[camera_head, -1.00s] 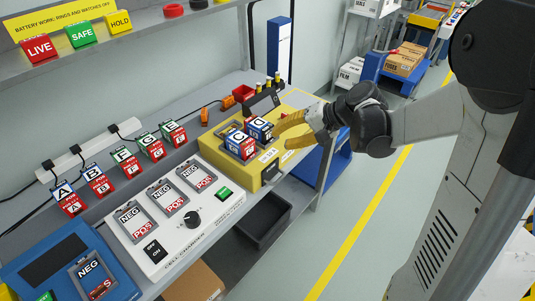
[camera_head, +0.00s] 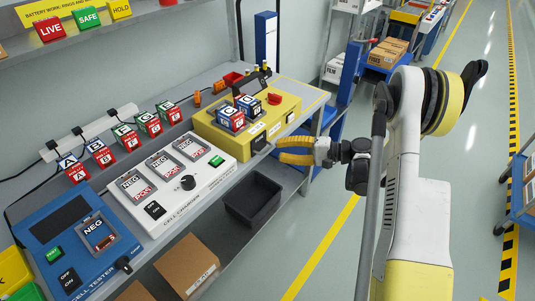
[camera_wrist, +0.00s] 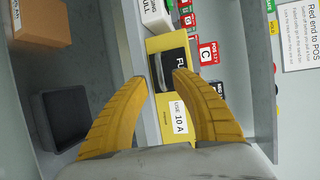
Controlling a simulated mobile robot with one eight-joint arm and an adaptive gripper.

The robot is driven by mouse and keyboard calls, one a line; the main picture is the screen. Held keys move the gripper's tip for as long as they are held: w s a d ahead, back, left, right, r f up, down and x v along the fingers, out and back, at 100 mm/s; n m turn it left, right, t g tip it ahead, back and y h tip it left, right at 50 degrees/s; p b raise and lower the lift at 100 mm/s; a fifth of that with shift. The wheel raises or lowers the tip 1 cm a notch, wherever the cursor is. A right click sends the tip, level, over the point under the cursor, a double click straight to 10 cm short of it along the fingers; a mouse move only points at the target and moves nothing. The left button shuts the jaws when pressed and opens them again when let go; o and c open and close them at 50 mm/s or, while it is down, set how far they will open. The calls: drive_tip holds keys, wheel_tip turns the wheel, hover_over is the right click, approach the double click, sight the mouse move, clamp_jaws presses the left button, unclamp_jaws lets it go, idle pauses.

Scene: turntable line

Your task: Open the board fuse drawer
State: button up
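The yellow board (camera_head: 290,105) stands on the bench, with two C-marked cells (camera_head: 231,117) and a red knob (camera_head: 274,99) on top. A black drawer handle (camera_head: 260,143) shows on its front face. In the wrist view, a dark drawer front with a pale curved handle (camera_wrist: 173,69) sits beside a label (camera_wrist: 179,127) reading 10 A. The drawer looks shut. My gripper (camera_head: 279,149) is in front of the board at handle height. In the wrist view, my gripper (camera_wrist: 160,80) is open, fingertips near the handle; contact cannot be told.
A cell charger (camera_head: 178,180) and a blue cell tester (camera_head: 45,225) stand left of the board. A black bin (camera_head: 253,200) and a cardboard box (camera_head: 187,266) are on the lower shelf.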

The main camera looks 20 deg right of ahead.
sight(268, 148)
drive_tip(key=b+x, duration=0.1)
drive_tip(key=x, duration=0.4)
drive_tip(key=shift+w+a, duration=0.1)
drive_tip(key=shift+a, duration=0.05)
clamp_jaws()
drive_tip(key=shift+f, duration=0.1)
